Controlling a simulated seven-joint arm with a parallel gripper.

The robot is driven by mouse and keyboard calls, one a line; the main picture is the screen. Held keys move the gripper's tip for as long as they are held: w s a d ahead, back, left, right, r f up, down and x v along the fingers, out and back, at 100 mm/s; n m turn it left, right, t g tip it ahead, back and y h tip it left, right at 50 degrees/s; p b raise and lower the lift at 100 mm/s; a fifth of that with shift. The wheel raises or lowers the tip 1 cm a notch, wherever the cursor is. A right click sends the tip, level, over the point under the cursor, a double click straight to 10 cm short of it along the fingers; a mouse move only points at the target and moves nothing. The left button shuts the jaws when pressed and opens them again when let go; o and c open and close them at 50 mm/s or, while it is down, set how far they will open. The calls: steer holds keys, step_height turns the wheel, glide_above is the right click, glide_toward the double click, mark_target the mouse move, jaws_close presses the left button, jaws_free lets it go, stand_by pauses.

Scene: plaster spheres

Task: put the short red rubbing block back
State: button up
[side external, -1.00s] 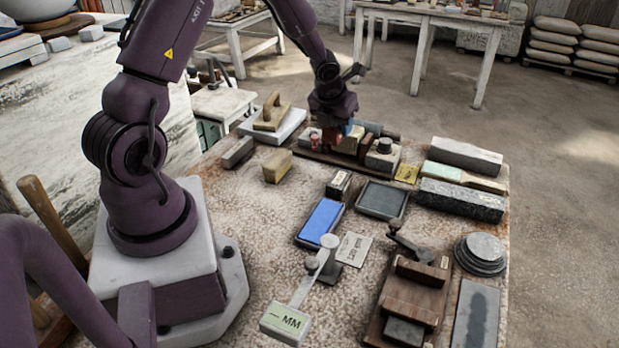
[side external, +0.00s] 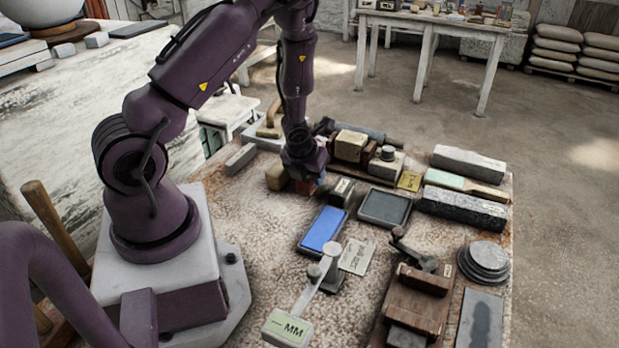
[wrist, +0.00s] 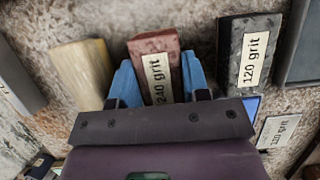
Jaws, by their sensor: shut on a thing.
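The red rubbing block (wrist: 156,60), with a "240 grit" label, is between the blue fingertips of my gripper (wrist: 160,82) in the wrist view. My gripper is shut on it. In the side external view my gripper (side external: 306,186) points down at the table, and only a sliver of red shows below it. I cannot tell whether the block touches the table. A pale yellow block (wrist: 82,72) lies to its left and a dark "120 grit" block (wrist: 246,55) to its right, both apart from it in the wrist view.
The dark block (side external: 341,192) stands near a blue stone (side external: 321,230) and a dark grey stone (side external: 385,207). A wooden rack with several blocks, one yellowish (side external: 350,146), is behind. A labelled gauge (side external: 288,328) is in front. Speckled table is bare left of the blue stone.

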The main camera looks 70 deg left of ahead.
steer(key=shift+f, duration=0.6)
steer(key=o, duration=1)
steer(key=shift+f, duration=0.1)
